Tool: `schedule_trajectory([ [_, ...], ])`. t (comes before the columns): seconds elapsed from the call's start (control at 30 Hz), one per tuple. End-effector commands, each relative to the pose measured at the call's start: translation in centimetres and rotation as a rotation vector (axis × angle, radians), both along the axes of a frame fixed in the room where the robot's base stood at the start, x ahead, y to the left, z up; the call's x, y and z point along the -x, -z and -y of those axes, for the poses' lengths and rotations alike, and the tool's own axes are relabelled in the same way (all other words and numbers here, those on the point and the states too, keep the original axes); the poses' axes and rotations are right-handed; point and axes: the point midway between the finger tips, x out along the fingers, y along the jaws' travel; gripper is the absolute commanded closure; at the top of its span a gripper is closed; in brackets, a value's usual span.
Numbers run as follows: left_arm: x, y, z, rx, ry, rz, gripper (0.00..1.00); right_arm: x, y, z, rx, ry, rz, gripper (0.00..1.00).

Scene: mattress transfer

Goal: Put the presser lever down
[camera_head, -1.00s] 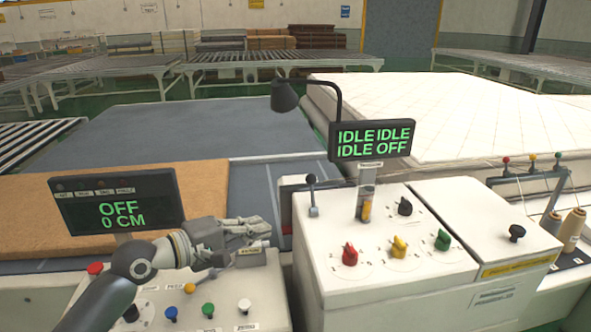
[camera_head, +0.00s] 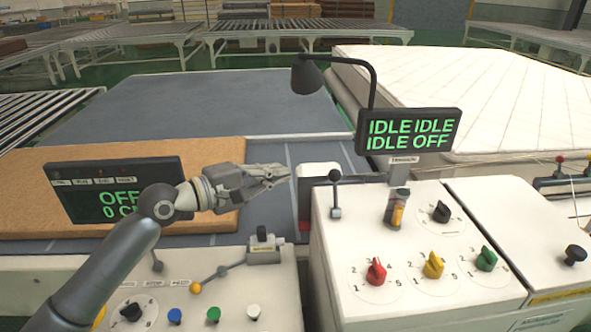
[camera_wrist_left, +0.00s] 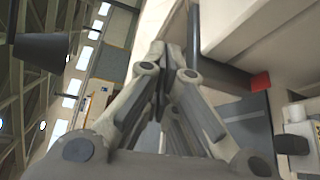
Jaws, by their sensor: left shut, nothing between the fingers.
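An upright lever (camera_head: 335,195) with a black ball knob stands at the left edge of the white control cabinet (camera_head: 325,270) in the head view; I take it for the presser lever. My left gripper (camera_head: 288,174) comes in from the left, with its fingers shut and empty. Its fingertips point right, to the left of the knob and at about its height, with a gap between in the picture. In the left wrist view the closed fingers (camera_wrist_left: 165,50) fill the middle. A dark rod shows beside them there, and I cannot tell whether it is the lever.
The cabinet carries red (camera_head: 376,270), yellow (camera_head: 433,265) and green (camera_head: 486,258) knobs. A display (camera_head: 408,133) reading IDLE and OFF and a black lamp (camera_head: 306,76) stand behind. A left panel (camera_head: 200,265) holds buttons and a yellow-knobbed lever. A brown board (camera_head: 30,185) lies behind it.

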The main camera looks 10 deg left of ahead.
Motion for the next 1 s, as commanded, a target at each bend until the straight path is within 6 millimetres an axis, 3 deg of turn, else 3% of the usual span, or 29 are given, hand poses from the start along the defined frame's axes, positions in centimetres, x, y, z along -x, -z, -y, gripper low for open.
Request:
schedule_trajectory([
  [0.3,-3.7,0.1,4.4,0.003,0.002,0.0,1.0,-2.9,-2.1,-0.2,-0.005,0.0,0.045,0.25],
  [0.5,-6.0,0.5,7.0,0.001,0.002,0.001,1.0,-3.0,-3.0,-0.2,-0.005,0.001,0.046,0.25],
  [0.7,-3.7,0.0,7.9,-0.001,0.003,0.0,1.0,-2.2,-4.9,-0.2,-0.004,0.001,0.034,0.25],
  [1.0,-2.4,0.1,8.4,-0.001,0.001,-0.001,1.0,-1.6,-5.6,-0.2,-0.003,0.001,0.025,0.25],
])
